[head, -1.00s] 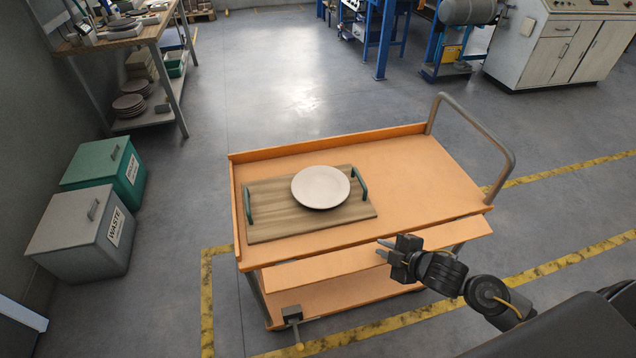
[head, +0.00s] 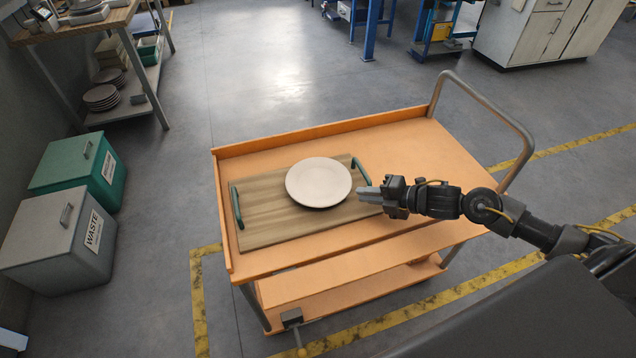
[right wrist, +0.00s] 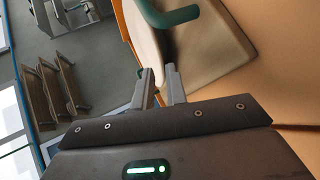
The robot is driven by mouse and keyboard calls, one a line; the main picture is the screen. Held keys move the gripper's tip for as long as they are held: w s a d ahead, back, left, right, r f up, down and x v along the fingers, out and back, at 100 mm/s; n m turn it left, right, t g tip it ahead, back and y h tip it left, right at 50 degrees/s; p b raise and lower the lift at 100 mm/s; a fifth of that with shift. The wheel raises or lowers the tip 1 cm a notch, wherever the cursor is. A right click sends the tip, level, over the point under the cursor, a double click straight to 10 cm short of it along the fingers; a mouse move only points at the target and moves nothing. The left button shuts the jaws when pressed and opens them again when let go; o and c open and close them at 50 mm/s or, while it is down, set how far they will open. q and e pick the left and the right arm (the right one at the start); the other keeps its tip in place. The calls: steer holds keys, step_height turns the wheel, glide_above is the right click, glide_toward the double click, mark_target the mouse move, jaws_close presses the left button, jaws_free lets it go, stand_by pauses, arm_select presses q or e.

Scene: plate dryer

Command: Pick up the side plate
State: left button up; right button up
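The side plate (head: 318,182) is a pale, round, shallow plate lying on the right part of a wooden tray (head: 270,215). In the right wrist view, the plate's pale edge (right wrist: 143,35) shows just beyond the fingertips. My left gripper is not in view.
The tray sits on an orange trolley (head: 425,155) with a raised back and left edge and a grey push handle (head: 490,110) at the right. The trolley top right of the tray is clear. Bins (head: 60,240) stand on the floor at left.

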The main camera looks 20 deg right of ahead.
mark_target(348, 193)
steer(key=shift+w+a+f, duration=0.2)
steer(key=shift+w+a, duration=0.1)
steer(key=shift+w, duration=0.2)
steer(key=shift+w+a+f, duration=0.15)
steer(key=shift+a, duration=0.1)
steer(key=p+x, duration=0.1)
steer(key=x, duration=0.3)
steer(key=shift+w+a, duration=0.15)
steer(key=shift+a, duration=0.05)
steer(key=shift+w+a+f, duration=0.15)
steer(key=shift+w+f, duration=0.05)
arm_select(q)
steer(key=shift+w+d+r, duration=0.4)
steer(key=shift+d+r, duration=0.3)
arm_select(e)
steer(key=shift+c, duration=0.3)
jaws_close()
steer(key=shift+r, duration=0.1)
